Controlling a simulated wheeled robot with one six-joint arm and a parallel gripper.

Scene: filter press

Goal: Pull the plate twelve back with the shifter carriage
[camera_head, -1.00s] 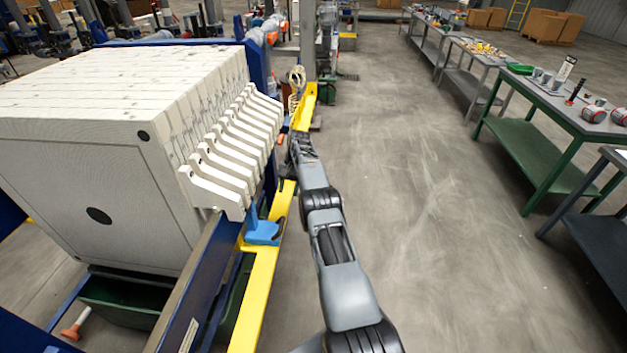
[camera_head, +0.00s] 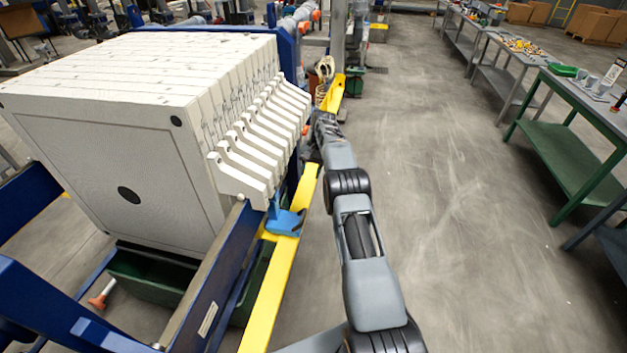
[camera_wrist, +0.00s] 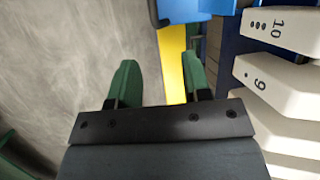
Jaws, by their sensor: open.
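The shifter carriage (camera_head: 285,222) is a blue block with an upright, sitting on the yellow rail (camera_head: 268,290) beside the front plate's handle. Its blue body (camera_wrist: 190,9) appears to show at the top of the wrist view. White filter plates (camera_head: 130,185) stand packed together, with handles stepping back along the right side. My gripper (camera_wrist: 160,82) has green fingers spread apart and empty, left of the handles, with the yellow rail beyond. The fingers are not clear in the head view.
A blue press beam (camera_head: 215,275) runs under the handles. A dark green trough (camera_head: 145,282) lies below the plates. Green-framed benches (camera_head: 565,150) stand at right, with open grey floor (camera_head: 450,200) between them and my arm.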

